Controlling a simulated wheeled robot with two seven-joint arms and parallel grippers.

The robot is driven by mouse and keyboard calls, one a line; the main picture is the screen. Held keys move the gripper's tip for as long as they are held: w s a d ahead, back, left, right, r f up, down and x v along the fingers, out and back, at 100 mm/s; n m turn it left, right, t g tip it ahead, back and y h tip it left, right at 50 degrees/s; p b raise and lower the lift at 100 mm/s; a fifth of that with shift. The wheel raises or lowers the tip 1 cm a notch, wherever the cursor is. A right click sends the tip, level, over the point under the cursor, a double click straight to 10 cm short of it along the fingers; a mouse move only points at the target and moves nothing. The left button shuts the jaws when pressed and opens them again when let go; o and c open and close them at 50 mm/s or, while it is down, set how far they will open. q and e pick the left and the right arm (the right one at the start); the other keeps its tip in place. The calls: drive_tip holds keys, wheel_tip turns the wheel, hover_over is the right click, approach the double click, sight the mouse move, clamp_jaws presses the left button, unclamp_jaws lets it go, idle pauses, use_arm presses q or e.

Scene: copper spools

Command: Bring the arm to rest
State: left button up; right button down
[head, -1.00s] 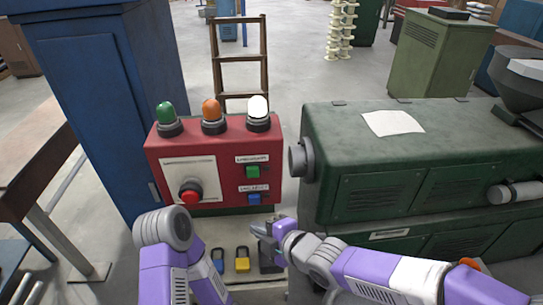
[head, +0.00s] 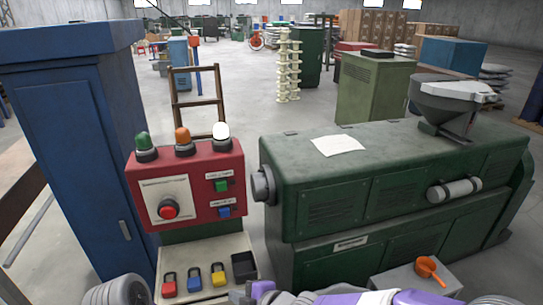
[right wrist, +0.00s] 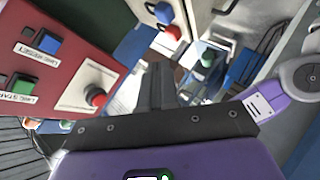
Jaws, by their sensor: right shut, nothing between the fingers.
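My right gripper (head: 250,292) shows at the bottom edge of the head view, low in front of the small shelf and partly cut off. In the right wrist view its dark fingers (right wrist: 155,88) are together with nothing between them. It is apart from the red control box (head: 190,185). The box has a red knob (head: 168,209), a green button (head: 221,185) and a blue button (head: 224,211). Only a grey joint of my left arm (head: 118,291) shows at the bottom left; the left gripper is out of view.
A green machine (head: 390,185) fills the right. A blue cabinet (head: 75,150) stands left.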

drive_tip(key=s+d+f+m+g+h+b, duration=0.1)
drive_tip(key=d+f+m+h, duration=0.1)
drive_tip(key=d+f+m, duration=0.6)
drive_tip(key=s+d+f+m+g+h+b, duration=0.15)
drive_tip(key=f+m, duration=0.25)
drive_tip(key=f, duration=0.9)
use_arm(q)
drive_tip(key=f, duration=0.2)
drive_tip(key=f+b, duration=0.1)
drive_tip(key=shift+w+f, duration=0.2)
drive_tip(key=shift+f, duration=0.15)
use_arm(e)
drive_tip(key=s+d+f+m+g+h, duration=0.1)
drive_tip(key=s+d+f+m+g, duration=0.1)
drive_tip(key=s+d+f+m, duration=0.2)
drive_tip(key=s+d+f+m+g+h, duration=0.1)
drive_tip(key=s+d+f+m, duration=0.3)
drive_tip(key=s+f+m, duration=0.4)
wheel_tip(320, 180, down, 4)
drive_tip(key=shift+s+r+g, duration=0.15)
drive_tip(key=shift+s+g, duration=0.05)
drive_tip(key=shift+g, duration=0.35)
use_arm(q)
drive_tip(key=shift+c, duration=0.4)
use_arm(e)
drive_tip(key=shift+d, duration=0.1)
